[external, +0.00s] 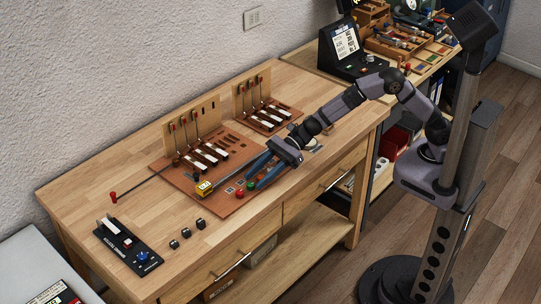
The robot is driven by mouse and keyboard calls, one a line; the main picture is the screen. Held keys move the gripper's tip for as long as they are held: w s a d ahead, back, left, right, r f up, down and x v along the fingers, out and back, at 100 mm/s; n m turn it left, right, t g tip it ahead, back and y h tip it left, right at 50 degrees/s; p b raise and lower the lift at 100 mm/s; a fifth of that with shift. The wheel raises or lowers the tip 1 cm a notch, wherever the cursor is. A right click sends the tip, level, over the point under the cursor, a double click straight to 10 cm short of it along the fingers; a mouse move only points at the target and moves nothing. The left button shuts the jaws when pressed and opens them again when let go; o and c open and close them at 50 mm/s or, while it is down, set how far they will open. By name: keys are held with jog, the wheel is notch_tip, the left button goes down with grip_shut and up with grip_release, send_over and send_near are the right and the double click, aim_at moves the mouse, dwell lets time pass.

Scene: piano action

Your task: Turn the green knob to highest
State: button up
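The green knob (251,185) is small and round, near the front right of the brown board (222,208) on the wooden bench. A red knob (240,194) sits just left of it. My gripper (256,176) reaches in low from the right, its two long fingers spread apart near the green knob. The fingers look open with nothing between them; whether one touches the knob cannot be told. The knob's pointer and scale are too small to read.
A black panel (127,246) and several small dark cubes (187,232) lie at the left front.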

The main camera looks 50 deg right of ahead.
jog(key=shift+b+v, duration=0.55)
jog(key=shift+v, duration=2.3)
jog(key=shift+r, duration=0.1)
jog(key=shift+w+a+r+n+g+p, duration=0.35)
jog(key=shift+w+g+p, duration=0.1)
jog(key=shift+p, duration=0.1)
jog(key=shift+w+a+r+n+g+p, duration=0.35)
jog(key=shift+w+n+g+p, duration=0.35)
jog(key=shift+p, duration=0.35)
jog(key=shift+w+n+g+p, duration=0.25)
jog(key=shift+n+g+p, duration=0.1)
jog(key=shift+g+p, duration=0.1)
jog(key=shift+w+d+f+n+g+p, duration=0.25)
jog(key=shift+n+g+p, duration=0.15)
jog(key=shift+g, duration=0.1)
jog(key=shift+d+f+n+g+p, duration=0.3)
jog(key=shift+d+f+n+g, duration=0.1)
jog(key=shift+f+g, duration=0.1)
jog(key=shift+p+x, duration=1.05)
jog(key=shift+x, duration=2.7)
jog(key=shift+d+f, duration=0.1)
